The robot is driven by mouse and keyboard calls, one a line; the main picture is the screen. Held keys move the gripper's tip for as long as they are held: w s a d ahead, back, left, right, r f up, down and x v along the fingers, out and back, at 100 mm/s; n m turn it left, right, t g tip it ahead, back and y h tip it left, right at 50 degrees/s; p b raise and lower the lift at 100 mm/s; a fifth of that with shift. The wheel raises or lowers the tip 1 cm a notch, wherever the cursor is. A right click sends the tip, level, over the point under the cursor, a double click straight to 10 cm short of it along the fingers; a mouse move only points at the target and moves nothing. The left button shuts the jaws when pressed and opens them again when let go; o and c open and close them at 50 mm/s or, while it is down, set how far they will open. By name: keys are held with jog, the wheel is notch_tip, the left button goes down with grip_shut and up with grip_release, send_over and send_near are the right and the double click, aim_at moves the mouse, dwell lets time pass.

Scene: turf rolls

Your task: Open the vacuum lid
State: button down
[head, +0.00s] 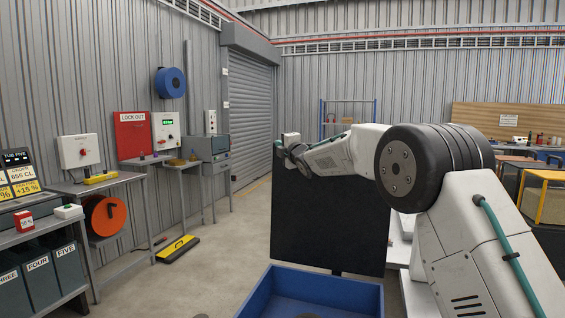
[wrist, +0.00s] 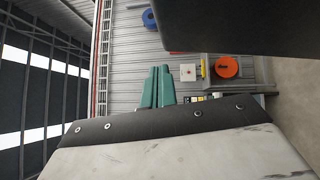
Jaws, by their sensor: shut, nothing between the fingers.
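A large flat black panel (head: 330,225) stands upright in the middle of the head view, behind a blue tub. It may be the vacuum lid, but no hinge or label shows. A dark surface (wrist: 245,25) also fills the upper right of the wrist view, and it looks like the same panel. My gripper (head: 283,148) is at the panel's upper left corner in the head view, partly hidden by my arm. In the wrist view its two teal fingers (wrist: 157,87) lie close together with nothing between them. I cannot tell whether they touch the panel.
The blue tub (head: 262,301) is at the bottom centre. Benches with a red lockout board (head: 132,136) and an orange reel (head: 105,216) stand along the left wall. A yellow-topped black object (head: 177,249) lies on the floor.

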jog(key=s+a+r+v, duration=0.1)
jog(key=r+v, duration=0.1)
jog(key=v, duration=0.9)
jog(key=s+d+f+m+g+h, duration=0.1)
jog(key=d+f+m+g+h, duration=0.1)
jog(key=f+m, duration=0.3)
jog(key=s+d+f+m+g+h, duration=0.1)
jog(key=d+f+m+g+h, duration=0.15)
jog(key=f, duration=0.35)
jog(key=s+d+f+m+g+h, duration=0.25)
jog(key=s+d+f+m, duration=0.25)
jog(key=s, duration=0.4)
jog(key=s+d+f+m+g, duration=0.1)
jog(key=s+d+m+g, duration=0.1)
jog(key=s, duration=1.4)
jog(key=s+d+f+m+g, duration=0.1)
jog(key=s+d+m+g, duration=0.2)
jog(key=s, duration=1.3)
jog(key=s+d+f+m+g, duration=0.2)
jog(key=s+m+g, duration=0.2)
jog(key=s, duration=1.3)
jog(key=shift+d+m+h, duration=0.3)
jog(key=shift+m, duration=0.85)
